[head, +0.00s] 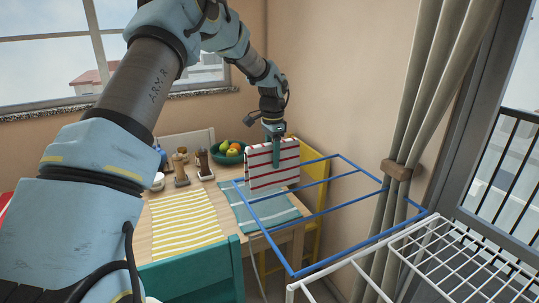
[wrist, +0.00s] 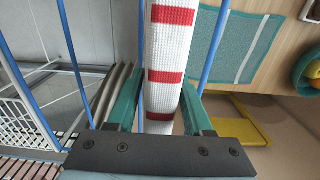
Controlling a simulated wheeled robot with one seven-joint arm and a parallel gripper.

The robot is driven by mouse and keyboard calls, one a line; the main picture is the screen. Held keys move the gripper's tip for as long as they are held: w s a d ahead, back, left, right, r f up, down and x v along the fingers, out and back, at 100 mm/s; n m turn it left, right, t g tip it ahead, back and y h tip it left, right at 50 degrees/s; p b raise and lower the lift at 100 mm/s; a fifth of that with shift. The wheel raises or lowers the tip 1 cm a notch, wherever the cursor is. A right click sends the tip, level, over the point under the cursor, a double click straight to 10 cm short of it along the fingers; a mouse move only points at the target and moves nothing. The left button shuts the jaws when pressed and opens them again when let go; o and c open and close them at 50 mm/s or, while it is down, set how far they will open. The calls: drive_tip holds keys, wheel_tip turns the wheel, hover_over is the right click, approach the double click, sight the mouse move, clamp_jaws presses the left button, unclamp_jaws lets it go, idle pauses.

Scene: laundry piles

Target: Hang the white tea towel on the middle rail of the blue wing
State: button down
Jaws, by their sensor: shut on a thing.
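The white tea towel with red stripes (head: 262,177) hangs folded from my gripper (head: 273,145), which is shut on it. In the wrist view the towel (wrist: 165,55) runs between the two teal fingers. The blue wing (head: 375,237) is an open frame of blue rails, spread level to the right of the table. The towel is at the wing's far left end and hides part of the rails there. In the wrist view, blue rails (wrist: 214,45) show on both sides of the towel. I cannot tell whether it touches any rail.
The white rack section (head: 455,262) adjoins the wing at the lower right. A table with a yellow-striped mat (head: 185,222), a teal mat (head: 272,209) and a fruit bowl (head: 228,156) stands left. A yellow chair (head: 311,200) is behind the wing; a curtain (head: 425,110) hangs right.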

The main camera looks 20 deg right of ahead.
drive_tip(key=s+f+b, duration=0.3)
drive_tip(key=f+b, duration=0.4)
drive_tip(key=f, duration=0.7)
drive_tip(key=shift+s+d+b, duration=0.2)
drive_tip(key=shift+s+b, duration=0.1)
drive_tip(key=shift+b, duration=0.1)
idle(0.7)
drive_tip(key=shift+f, duration=0.1)
drive_tip(key=shift+c, duration=1.1)
unclamp_jaws()
